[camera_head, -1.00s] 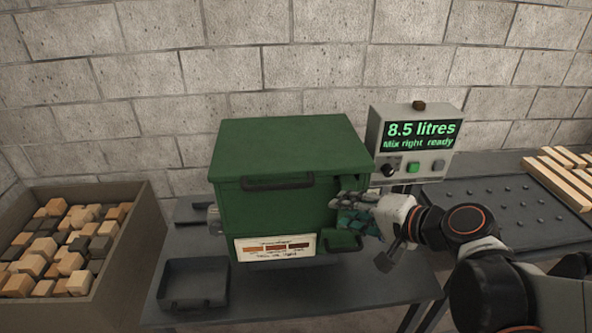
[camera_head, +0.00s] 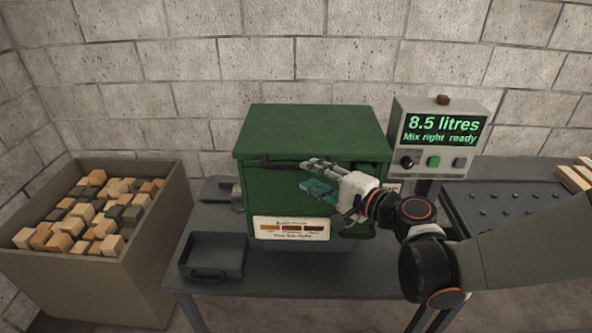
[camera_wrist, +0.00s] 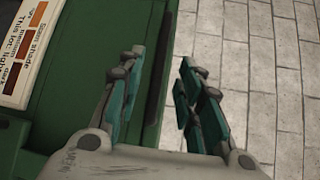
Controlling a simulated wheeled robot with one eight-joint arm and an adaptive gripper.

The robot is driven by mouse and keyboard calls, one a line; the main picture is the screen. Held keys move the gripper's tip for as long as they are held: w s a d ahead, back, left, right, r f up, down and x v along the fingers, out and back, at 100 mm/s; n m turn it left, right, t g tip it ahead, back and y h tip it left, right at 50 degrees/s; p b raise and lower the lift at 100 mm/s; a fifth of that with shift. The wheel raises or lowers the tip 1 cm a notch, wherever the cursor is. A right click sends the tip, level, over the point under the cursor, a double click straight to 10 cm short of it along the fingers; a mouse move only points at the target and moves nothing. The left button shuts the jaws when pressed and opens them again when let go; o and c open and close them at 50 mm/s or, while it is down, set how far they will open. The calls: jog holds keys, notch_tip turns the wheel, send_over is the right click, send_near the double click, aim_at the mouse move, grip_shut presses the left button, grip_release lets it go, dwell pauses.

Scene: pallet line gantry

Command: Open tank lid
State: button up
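The green tank (camera_head: 285,195) stands on a dark table with its lid (camera_head: 315,130) lying closed on top. The lid's dark handle (camera_head: 272,161) runs along the front edge, its right part hidden behind my fingers. My gripper (camera_head: 302,175) is at the tank's front, just below the lid edge. In the wrist view my gripper (camera_wrist: 160,58) has its teal-padded fingers spread apart, empty. A dark bar (camera_wrist: 157,85), seemingly the handle, shows beyond the gap between them. Whether the fingers touch it cannot be told.
A control box (camera_head: 437,140) reading "8.5 litres, Mix right ready" stands right of the tank. A small dark tray (camera_head: 212,272) lies at front left. A bin (camera_head: 95,270) of wooden blocks stands left. A perforated table (camera_head: 510,215) is at right.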

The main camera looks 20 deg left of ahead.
aim_at(299, 169)
jog(key=b+x, duration=0.1)
jog(key=x, duration=0.5)
jog(key=shift+w+a, duration=0.15)
jog(key=shift+a, duration=0.15)
grip_shut()
